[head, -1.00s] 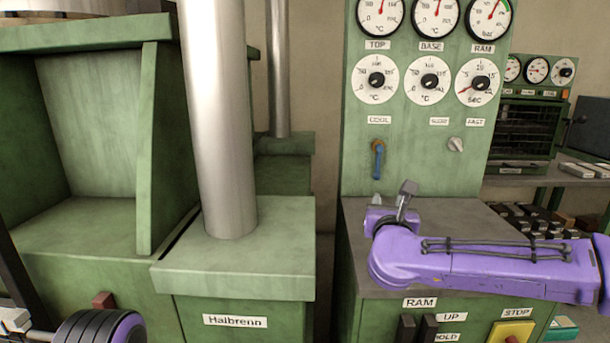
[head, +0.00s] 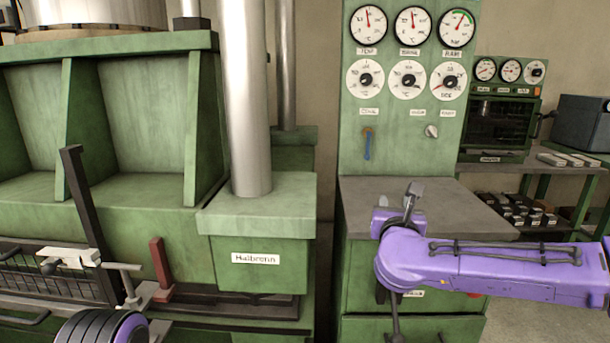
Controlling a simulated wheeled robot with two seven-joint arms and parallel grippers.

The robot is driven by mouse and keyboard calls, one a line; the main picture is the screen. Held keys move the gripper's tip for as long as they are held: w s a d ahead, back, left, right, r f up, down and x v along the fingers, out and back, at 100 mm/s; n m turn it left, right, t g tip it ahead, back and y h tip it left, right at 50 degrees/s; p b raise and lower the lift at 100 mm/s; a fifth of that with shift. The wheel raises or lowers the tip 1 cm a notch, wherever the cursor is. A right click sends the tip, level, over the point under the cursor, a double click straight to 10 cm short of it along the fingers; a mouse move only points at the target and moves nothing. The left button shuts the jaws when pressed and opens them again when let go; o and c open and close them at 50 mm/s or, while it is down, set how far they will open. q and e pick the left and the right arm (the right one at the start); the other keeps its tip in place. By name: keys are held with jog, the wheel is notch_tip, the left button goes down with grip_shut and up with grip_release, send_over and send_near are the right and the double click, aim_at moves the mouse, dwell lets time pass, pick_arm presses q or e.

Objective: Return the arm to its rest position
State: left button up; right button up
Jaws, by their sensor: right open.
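My right arm comes in from the right as a purple link. My right gripper (head: 399,200) is at its left end, in front of the grey top (head: 460,210) of the gauge cabinet. Its grey fingertips point up and stand apart, with nothing seen between them. A dark rod below the purple joint is partly cut off, and I cannot tell what it belongs to. A black and purple joint of my left arm shows at the bottom left. My left gripper is not in view.
The green gauge panel (head: 390,115) stands behind my right arm. Left of it are the steel column (head: 245,110) on its green base and a green machine with open bays (head: 150,130). A dark upright bar (head: 85,215) rises at the left. Floor shows at the right.

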jog(key=s+a+f+n+g+y+p, duration=0.15)
jog(key=s+f+n, duration=0.25)
jog(key=f+n, duration=0.5)
jog(key=s+f+n+g+y+p, duration=0.1)
jog(key=s+f+n+g, duration=0.2)
jog(key=s+f+n, duration=0.5)
jog(key=s+f+n+g+y+p, duration=0.15)
jog(key=f+n, duration=0.45)
jog(key=f, duration=0.6)
jog(key=s+d+f+n+g+h+p, duration=0.1)
jog(key=s+d+f+n+g+p, duration=0.1)
jog(key=s, duration=0.8)
jog(key=s+d+f+n+g+h+p, duration=0.1)
jog(key=s+d+f+n+g+p, duration=0.1)
jog(key=s, duration=0.8)
jog(key=s+d+f+n+g+h+p, duration=0.1)
jog(key=s+d+f+n+g+p, duration=0.2)
jog(key=s+d, duration=0.5)
notch_tip(320, 180, down, 4)
jog(key=shift+s+d+r+n+g, duration=0.15)
jog(key=shift+s+d+n+g, duration=0.25)
jog(key=shift+s+n, duration=0.55)
